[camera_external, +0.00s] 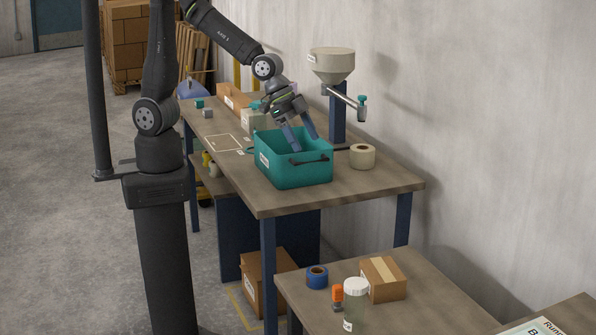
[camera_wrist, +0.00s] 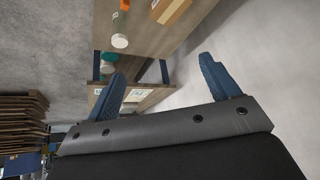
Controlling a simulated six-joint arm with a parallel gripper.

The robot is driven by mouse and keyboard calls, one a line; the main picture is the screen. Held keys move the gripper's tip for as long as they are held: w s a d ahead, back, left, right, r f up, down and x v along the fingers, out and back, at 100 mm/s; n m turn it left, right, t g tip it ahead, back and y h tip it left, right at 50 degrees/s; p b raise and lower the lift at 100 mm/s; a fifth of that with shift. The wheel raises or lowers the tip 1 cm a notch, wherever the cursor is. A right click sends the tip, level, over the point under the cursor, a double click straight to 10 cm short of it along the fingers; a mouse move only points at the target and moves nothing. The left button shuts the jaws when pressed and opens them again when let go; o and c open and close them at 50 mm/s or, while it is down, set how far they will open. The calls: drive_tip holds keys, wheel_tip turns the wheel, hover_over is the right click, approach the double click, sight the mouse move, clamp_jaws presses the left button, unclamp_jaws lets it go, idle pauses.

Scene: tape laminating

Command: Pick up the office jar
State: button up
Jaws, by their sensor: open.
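A clear, greenish jar with a white lid (camera_external: 354,312) stands upright on the lower front table in the external view. I take it to be the office jar. Its lid (camera_wrist: 120,41) shows at the upper left of the wrist view, beyond my fingers. My gripper (camera_external: 305,142) is open, with its blue fingers spread. In the external view it appears at the teal bin; I cannot tell its exact height over it. In the wrist view my gripper (camera_wrist: 162,68) has nothing between its fingers, and the jar is well apart from it.
An orange-capped item (camera_external: 337,297), blue tape roll (camera_external: 317,277) and cardboard box (camera_external: 383,278) stand close to the jar. The teal bin (camera_external: 300,175), a beige roll (camera_external: 362,156) and a hopper stand (camera_external: 337,118) are on the higher workbench (camera_external: 370,190).

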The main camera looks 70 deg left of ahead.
drive_tip(key=w+d+f+m+g, duration=0.1)
drive_tip(key=d+f, duration=0.2)
drive_tip(key=d, duration=0.3)
drive_tip(key=w+d+f+m+g, duration=0.1)
drive_tip(key=d+f+m, duration=0.1)
drive_tip(key=d+f, duration=0.3)
drive_tip(key=m+g, duration=0.1)
drive_tip(key=m, duration=0.1)
approach(354, 282)
drive_tip(key=x, duration=0.7)
drive_tip(key=shift+s+d, duration=0.2)
drive_tip(key=shift+d, duration=0.05)
drive_tip(key=shift+w+a+x, duration=0.1)
drive_tip(key=shift+a+x, duration=0.05)
drive_tip(key=shift+x, duration=1.2)
drive_tip(key=shift+w+a+x, duration=0.1)
drive_tip(key=shift+w+x, duration=0.05)
drive_tip(key=shift+x, duration=1.2)
drive_tip(key=shift+f, duration=0.1)
drive_tip(key=c, duration=1.4)
